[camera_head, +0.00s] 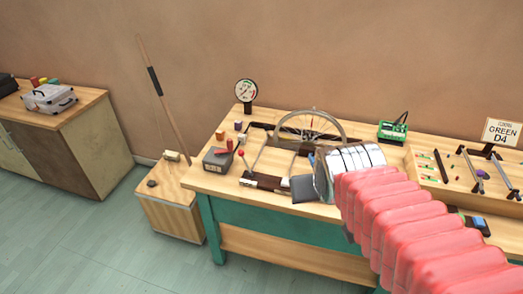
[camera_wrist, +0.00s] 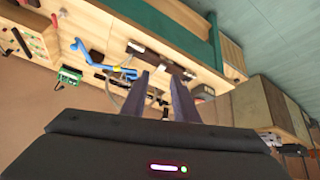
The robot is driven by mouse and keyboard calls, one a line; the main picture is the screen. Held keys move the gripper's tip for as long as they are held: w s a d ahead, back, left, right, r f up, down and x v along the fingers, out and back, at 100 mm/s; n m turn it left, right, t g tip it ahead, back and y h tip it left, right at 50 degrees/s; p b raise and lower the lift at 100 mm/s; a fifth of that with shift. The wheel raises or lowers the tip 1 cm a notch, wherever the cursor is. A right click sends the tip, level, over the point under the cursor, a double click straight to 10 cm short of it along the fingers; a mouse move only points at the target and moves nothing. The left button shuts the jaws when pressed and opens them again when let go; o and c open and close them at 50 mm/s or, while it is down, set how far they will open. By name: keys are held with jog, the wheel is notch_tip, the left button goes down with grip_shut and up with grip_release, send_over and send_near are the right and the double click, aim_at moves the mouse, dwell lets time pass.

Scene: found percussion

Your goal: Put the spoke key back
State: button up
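My gripper (camera_wrist: 158,78) is in the wrist view with its two fingers apart and a gap between them. I see nothing held in the gap. In the head view its fingertips are hidden behind my arm. I cannot pick out a spoke key for certain in either view. A wheel (camera_head: 312,112) stands in a frame at the back of the workbench (camera_head: 232,190). A shallow wooden tool tray (camera_head: 420,181) with several small tools lies at the right of the bench. A blue curved tool (camera_wrist: 92,65) lies on the bench in the wrist view.
A grey box (camera_head: 217,160) and a round dial gauge (camera_head: 246,91) stand at the bench's left. A green device (camera_head: 392,131) and a "GREEN D4" sign (camera_head: 501,132) are at the back. A wooden crate (camera_head: 165,208) and a cabinet (camera_head: 75,143) stand to the left.

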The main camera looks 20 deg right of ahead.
jog(key=s+a+r+n+g+y, duration=0.1)
jog(key=s+a, duration=0.4)
jog(key=a, duration=0.2)
jog(key=shift+s+a+r+y, duration=0.2)
jog(key=shift+s+y, duration=0.2)
dwell(0.7)
